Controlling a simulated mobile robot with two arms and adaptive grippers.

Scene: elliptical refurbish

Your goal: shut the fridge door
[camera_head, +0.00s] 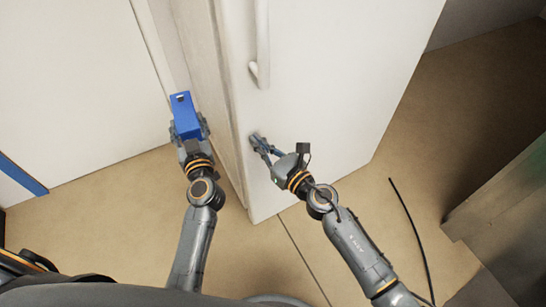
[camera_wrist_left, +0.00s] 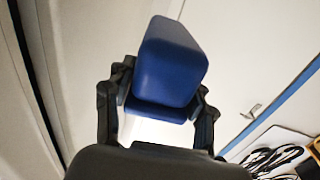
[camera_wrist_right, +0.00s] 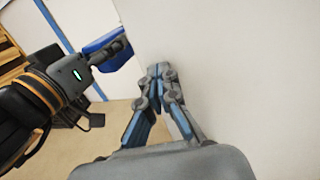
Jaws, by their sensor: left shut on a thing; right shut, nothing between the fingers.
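The white fridge door (camera_head: 330,90) fills the middle of the head view, with a white vertical handle (camera_head: 262,45) near its left edge. The fridge side (camera_head: 205,60) shows left of the door, with a narrow seam between them. The door looks nearly or fully closed; I cannot tell which. My right gripper (camera_head: 257,141) is shut and empty, its tips at the door face below the handle; whether they touch is unclear. My left gripper (camera_head: 188,130) is shut on a blue object (camera_head: 184,112), held beside the fridge's left side. The blue object also shows in the left wrist view (camera_wrist_left: 165,60).
A dark cable (camera_head: 412,235) lies on the tan floor (camera_head: 110,220) at right. A grey metal unit (camera_head: 500,220) stands at the right edge. A white wall panel (camera_head: 70,80) with a blue strip (camera_head: 22,175) is at left.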

